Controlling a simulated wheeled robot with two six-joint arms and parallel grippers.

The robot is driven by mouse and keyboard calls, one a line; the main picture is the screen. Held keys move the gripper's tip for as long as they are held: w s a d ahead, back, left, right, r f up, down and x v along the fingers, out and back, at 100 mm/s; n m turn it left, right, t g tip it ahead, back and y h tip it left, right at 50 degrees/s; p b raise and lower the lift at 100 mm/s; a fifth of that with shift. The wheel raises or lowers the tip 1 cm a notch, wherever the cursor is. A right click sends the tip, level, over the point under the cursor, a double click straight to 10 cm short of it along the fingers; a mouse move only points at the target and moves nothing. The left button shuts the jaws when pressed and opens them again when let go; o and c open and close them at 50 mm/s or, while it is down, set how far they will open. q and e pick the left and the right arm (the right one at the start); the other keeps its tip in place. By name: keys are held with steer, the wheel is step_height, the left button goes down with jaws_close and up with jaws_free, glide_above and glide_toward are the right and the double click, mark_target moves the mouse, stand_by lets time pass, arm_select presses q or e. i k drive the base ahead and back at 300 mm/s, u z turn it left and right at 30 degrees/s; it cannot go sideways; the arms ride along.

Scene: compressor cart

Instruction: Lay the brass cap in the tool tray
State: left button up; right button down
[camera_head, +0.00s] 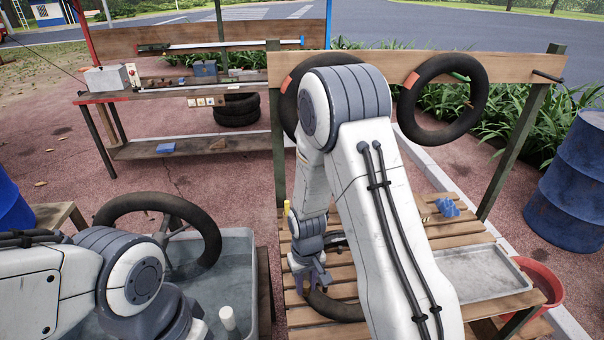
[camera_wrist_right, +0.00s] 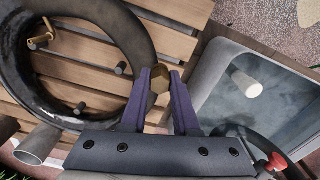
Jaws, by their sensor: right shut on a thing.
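My right gripper (camera_head: 311,283) is low over the left part of the slatted wooden bench in the head view. In the right wrist view my right gripper (camera_wrist_right: 162,88) is shut on the brass cap (camera_wrist_right: 160,77), a small hexagonal piece between the fingertips. The cap cannot be made out in the head view. The tool tray (camera_head: 488,274), a shallow grey metal tray, lies on the right side of the bench, apart from the gripper. My left arm shows at lower left, but its gripper is not in view.
A black tyre (camera_wrist_right: 140,40) lies on the slats beside the gripper, with dark pegs inside its ring. A water tub (camera_head: 236,262) with a white cylinder (camera_head: 227,318) is left of the bench. A blue block (camera_head: 447,208) sits behind the tray. A red bucket (camera_head: 541,283) stands at right.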

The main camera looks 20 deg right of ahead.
mark_target(474, 274)
steer(key=k, duration=1)
steer(key=z, duration=1.85)
steer(key=i, duration=1.5)
steer(key=u, duration=1.35)
